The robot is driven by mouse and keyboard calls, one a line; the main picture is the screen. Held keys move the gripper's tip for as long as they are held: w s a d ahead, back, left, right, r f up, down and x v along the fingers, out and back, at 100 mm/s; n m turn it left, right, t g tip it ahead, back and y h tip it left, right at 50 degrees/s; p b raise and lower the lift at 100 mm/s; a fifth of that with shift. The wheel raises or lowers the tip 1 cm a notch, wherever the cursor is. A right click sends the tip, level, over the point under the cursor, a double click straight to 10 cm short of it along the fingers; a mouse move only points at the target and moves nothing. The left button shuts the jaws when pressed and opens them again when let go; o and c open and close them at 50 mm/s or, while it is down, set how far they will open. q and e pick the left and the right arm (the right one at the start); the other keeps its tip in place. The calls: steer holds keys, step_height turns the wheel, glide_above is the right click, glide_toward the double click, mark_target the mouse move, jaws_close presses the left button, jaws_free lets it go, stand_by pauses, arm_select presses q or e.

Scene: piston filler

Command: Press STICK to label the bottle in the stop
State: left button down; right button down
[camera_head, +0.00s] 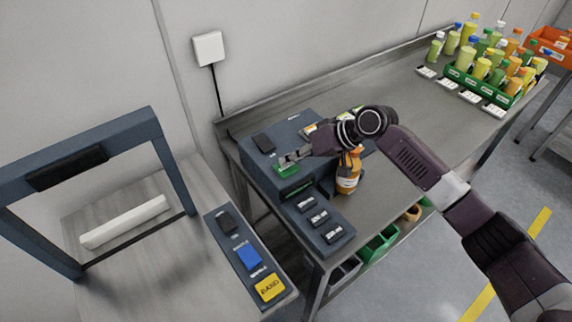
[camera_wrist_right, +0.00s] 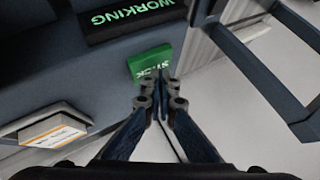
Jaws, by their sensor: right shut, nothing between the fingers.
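The labelling machine (camera_head: 300,135) is a blue-grey box on the steel table. Its green STICK button (camera_head: 286,170) shows under my right gripper (camera_head: 288,158), and the button also shows in the right wrist view (camera_wrist_right: 150,62). My right gripper (camera_wrist_right: 160,78) is shut and empty, its fingertips at the edge of the button; I cannot tell whether they touch it. An orange bottle (camera_head: 347,176) stands upright beside the machine, its top partly hidden by my right arm. A black panel (camera_wrist_right: 132,16) near the button reads WORKING in green. My left gripper is not in view.
A control strip with a blue button (camera_head: 249,257) and a yellow button (camera_head: 270,288) lies at the lower left, beside a dark frame (camera_head: 160,150). Several bottles fill a green crate (camera_head: 458,78) at the far right. The table between is mostly clear.

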mark_target(289, 167)
steer(key=shift+r+p, duration=0.55)
steer(key=shift+r, duration=0.15)
step_height(289, 167, up, 5)
steer(key=p, duration=0.4)
steer(key=shift+p, duration=0.3)
stand_by(0.3)
